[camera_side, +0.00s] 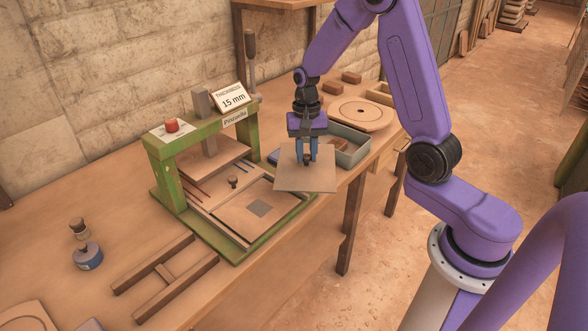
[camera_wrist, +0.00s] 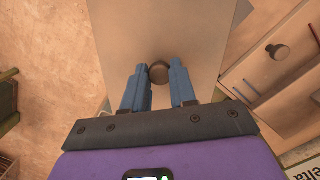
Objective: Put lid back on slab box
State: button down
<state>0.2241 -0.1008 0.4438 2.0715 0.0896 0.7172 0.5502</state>
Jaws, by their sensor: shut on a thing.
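The lid (camera_side: 305,178) is a flat, pale, square plate with a small knob. My gripper (camera_side: 307,157) is shut on the knob and holds the lid in the air by the table's front edge, between the green press and the slab box. The lid also shows in the wrist view (camera_wrist: 160,30), with its dark round knob (camera_wrist: 158,72) between my blue fingers (camera_wrist: 158,85). The slab box (camera_side: 350,145) is a grey open box behind and right of the lid, with brown slabs (camera_side: 338,143) visible inside. The arm and lid hide part of it.
A green press (camera_side: 165,165) with a red button stands left, its bed holding a board with a knob (camera_side: 233,181). A round board (camera_side: 360,113) and brown blocks (camera_side: 351,78) lie behind the box.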

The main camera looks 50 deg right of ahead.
jog(key=w+d+m+t, duration=0.1)
jog(key=w+d+m, duration=0.3)
jog(key=d+m, duration=0.95)
jog(key=w+d+m+t, duration=0.1)
jog(key=w+d+m, duration=0.2)
jog(key=d+m, duration=1)
jog(key=shift+n+h, duration=0.3)
jog(key=shift+n, duration=0.45)
jog(key=shift+d+f, duration=0.15)
jog(key=shift+f, duration=1.3)
jog(key=shift+d+f, duration=0.15)
jog(key=shift+f, duration=1.3)
jog(key=shift+f, duration=0.15)
jog(key=shift+c, duration=1.7)
grip_release()
notch_tip(320, 180, up, 7)
